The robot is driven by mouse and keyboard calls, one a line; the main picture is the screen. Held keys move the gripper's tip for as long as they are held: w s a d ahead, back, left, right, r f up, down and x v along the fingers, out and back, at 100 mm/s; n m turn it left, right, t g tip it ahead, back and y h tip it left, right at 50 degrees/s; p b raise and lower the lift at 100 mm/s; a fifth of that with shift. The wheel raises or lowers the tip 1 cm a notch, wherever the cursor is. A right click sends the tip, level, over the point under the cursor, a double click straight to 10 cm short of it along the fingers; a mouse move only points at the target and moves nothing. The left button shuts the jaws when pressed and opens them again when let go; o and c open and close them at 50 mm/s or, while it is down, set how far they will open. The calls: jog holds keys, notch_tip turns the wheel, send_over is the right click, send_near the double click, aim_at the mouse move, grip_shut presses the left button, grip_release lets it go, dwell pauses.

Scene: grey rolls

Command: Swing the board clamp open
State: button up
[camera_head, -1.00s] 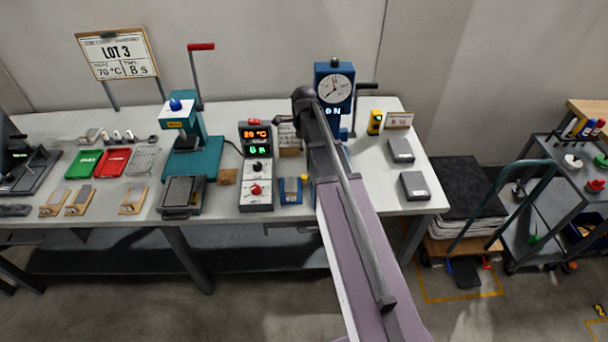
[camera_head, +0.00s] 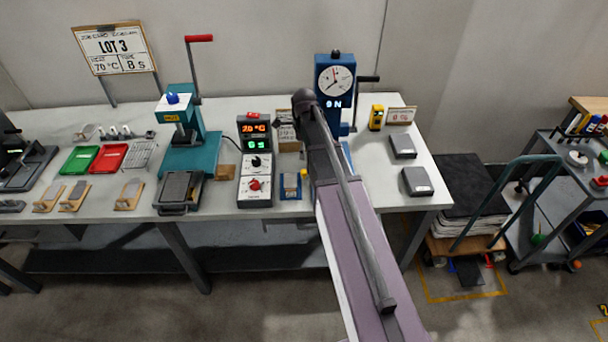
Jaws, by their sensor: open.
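I cannot tell for sure which item is the board clamp. A dark hinged fixture (camera_head: 25,170) stands at the far left end of the bench, partly cut off by the picture edge. Small wooden boards with grey pieces on them (camera_head: 130,194) lie along the front edge. A dark flat frame (camera_head: 180,191) lies in front of the teal press (camera_head: 187,145). My arm rises from the bottom centre over the bench, right of the control box. My gripper does not show; the arm's far end is a dark rounded joint.
The control box (camera_head: 255,165) has lit displays and knobs. A blue dial gauge stand (camera_head: 335,80) is behind my arm. Green (camera_head: 79,160) and red (camera_head: 111,158) trays lie at left. Grey blocks (camera_head: 417,181) lie at right. A trolley (camera_head: 470,205) and cart stand beyond the bench's right end.

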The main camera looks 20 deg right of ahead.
aim_at(304, 171)
jog(key=shift+f+b, duration=4.7)
jog(key=shift+f, duration=0.3)
grip_shut()
